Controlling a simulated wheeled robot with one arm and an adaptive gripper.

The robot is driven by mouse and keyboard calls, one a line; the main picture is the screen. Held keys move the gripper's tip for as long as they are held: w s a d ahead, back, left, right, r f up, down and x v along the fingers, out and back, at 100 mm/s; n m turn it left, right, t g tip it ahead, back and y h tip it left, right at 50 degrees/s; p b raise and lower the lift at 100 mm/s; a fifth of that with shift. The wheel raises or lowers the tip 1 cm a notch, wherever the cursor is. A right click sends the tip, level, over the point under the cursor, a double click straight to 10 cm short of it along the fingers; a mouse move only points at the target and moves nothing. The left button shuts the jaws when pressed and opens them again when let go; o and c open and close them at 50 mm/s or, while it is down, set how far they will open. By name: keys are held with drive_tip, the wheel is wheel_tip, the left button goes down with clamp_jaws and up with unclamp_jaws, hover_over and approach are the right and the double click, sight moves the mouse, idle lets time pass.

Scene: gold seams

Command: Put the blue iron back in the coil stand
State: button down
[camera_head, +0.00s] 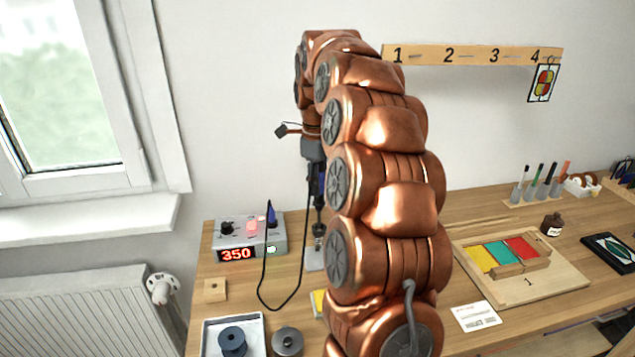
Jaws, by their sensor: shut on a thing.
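The blue iron (322,185) hangs upright below my gripper (315,172), its blue handle partly hidden by the fingers and my copper arm. My gripper is shut on the iron. The iron's lower end is directly above or at the top of the coil stand (319,231), whose grey base (314,260) rests on the bench. Whether the tip is inside the coil is too small to tell. My arm covers the right side of the stand.
A soldering station (238,241) reading 350 stands left of the stand. A black cable (298,275) loops between it and the gripper area. A tray (208,335) with a dark spool is at front left; a board with coloured glass (545,290) lies right.

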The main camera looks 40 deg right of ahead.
sight(318, 207)
drive_tip(key=shift+f+b, duration=3.4)
drive_tip(key=shift+f, duration=0.25)
idle(2.8)
drive_tip(key=c, duration=0.9)
unclamp_jaws()
drive_tip(key=shift+o, duration=0.2)
drive_tip(key=o, duration=0.5)
drive_tip(key=shift+c, duration=0.2)
drive_tip(key=shift+r, duration=0.15)
